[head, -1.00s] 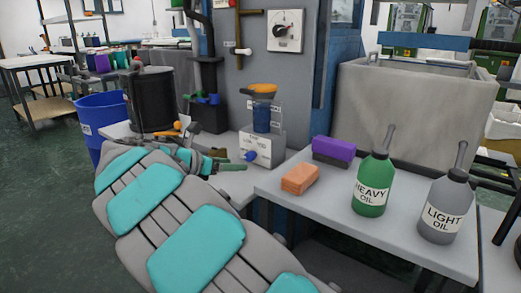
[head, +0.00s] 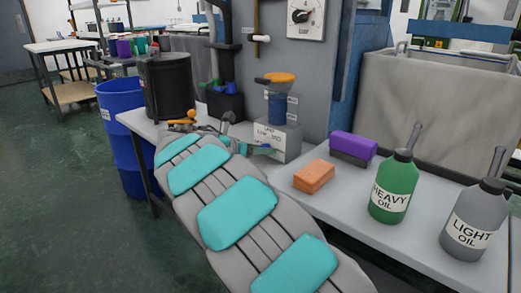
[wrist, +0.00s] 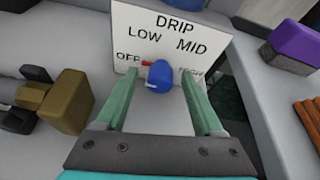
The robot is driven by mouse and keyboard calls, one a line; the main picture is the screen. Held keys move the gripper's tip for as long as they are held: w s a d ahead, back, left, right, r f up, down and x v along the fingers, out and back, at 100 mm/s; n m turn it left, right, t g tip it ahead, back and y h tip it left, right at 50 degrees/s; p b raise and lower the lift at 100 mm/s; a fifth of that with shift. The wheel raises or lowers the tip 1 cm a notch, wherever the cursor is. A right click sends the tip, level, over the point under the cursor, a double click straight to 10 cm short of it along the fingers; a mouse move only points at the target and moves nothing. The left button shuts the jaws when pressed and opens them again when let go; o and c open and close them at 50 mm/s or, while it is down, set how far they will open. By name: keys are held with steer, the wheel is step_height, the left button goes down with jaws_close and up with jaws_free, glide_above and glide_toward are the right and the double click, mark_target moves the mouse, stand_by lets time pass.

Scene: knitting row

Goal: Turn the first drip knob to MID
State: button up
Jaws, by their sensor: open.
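The drip box (head: 291,143) stands on the bench below an oiler with an orange cap (head: 280,77). In the wrist view its white panel (wrist: 128,28) reads DRIP, OFF, LOW, MID and a partly hidden HIGH. The blue drip knob (wrist: 159,77) sits low on the panel, with a red mark at its upper left, beside OFF. A white mark shows on the knob's lower left. My gripper (wrist: 158,84) is open, its green fingers on either side of the knob with gaps. In the head view my gripper (head: 262,149) covers the knob.
A purple-topped block (head: 353,146) and an orange sponge (head: 314,176) lie right of the box. Green heavy oil (head: 392,190) and grey light oil (head: 472,222) bottles stand further right. A black drum (head: 167,85) and blue barrel (head: 124,135) are at left.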

jaws_close()
stand_by(0.6)
